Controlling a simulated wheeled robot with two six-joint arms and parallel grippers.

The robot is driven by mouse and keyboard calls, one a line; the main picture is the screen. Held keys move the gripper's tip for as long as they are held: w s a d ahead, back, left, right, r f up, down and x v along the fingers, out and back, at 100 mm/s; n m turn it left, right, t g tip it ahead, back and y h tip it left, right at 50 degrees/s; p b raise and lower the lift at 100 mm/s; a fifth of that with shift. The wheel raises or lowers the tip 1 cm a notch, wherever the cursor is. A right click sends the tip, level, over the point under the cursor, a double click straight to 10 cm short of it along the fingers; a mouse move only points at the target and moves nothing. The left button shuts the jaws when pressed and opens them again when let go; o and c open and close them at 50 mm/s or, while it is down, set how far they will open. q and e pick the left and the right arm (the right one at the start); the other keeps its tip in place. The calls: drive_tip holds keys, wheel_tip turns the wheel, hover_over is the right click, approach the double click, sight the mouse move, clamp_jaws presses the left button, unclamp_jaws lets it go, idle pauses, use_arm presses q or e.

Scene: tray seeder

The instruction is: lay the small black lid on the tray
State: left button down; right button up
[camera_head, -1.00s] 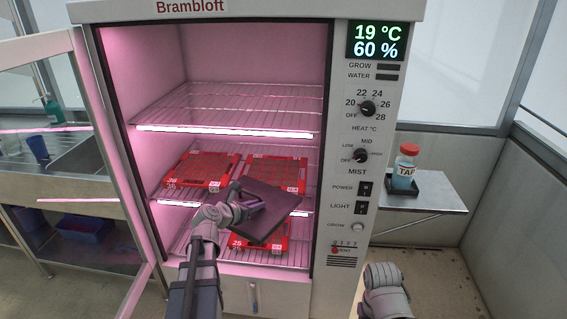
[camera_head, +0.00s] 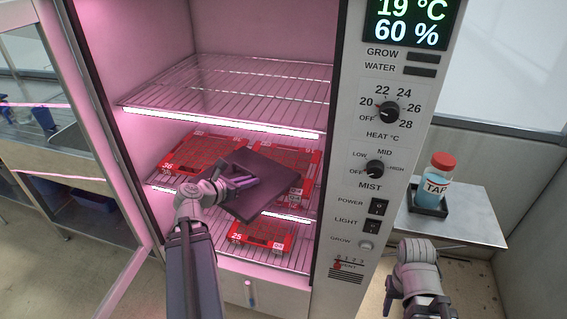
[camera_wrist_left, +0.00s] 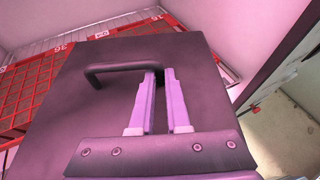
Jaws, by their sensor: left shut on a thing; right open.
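The small black lid (camera_head: 262,206) is a dark square plate with a bar handle (camera_wrist_left: 125,67) on top. My left gripper (camera_head: 245,183) is shut on the handle and holds the lid, tilted, inside the lit cabinet. In the left wrist view the two fingers (camera_wrist_left: 160,100) stand close together at the handle's right end. Red trays sit on the cabinet's racks: a left one (camera_head: 172,160) and a right one (camera_head: 308,160) on the middle rack, and one lower tray (camera_head: 240,238). The lid hides parts of the right and lower trays. My right gripper (camera_head: 412,300) is open and empty outside the cabinet.
The open glass door (camera_head: 95,150) stands at the left. An empty wire rack (camera_head: 220,85) with a light bar is above the trays. The control panel (camera_head: 380,130) borders the opening at the right. A red-capped bottle (camera_head: 436,188) stands on a side shelf (camera_head: 470,215).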

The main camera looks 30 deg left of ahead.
use_arm(q)
drive_tip(key=w+d, duration=0.1)
drive_tip(key=w, duration=0.9)
drive_tip(key=w+d, duration=0.1)
drive_tip(key=w, duration=0.5)
drive_tip(key=shift+w+d, duration=0.1)
drive_tip(key=shift+d, duration=0.2)
drive_tip(key=shift+w, duration=0.3)
drive_tip(key=f+b, duration=0.3)
drive_tip(key=shift+w+d+f, duration=0.1)
drive_tip(key=shift+w+f, duration=0.15)
drive_tip(key=shift+w, duration=0.05)
drive_tip(key=shift+b, duration=0.3)
drive_tip(key=shift+f, duration=0.2)
drive_tip(key=c, duration=0.9)
unclamp_jaws()
drive_tip(key=shift+r, duration=0.1)
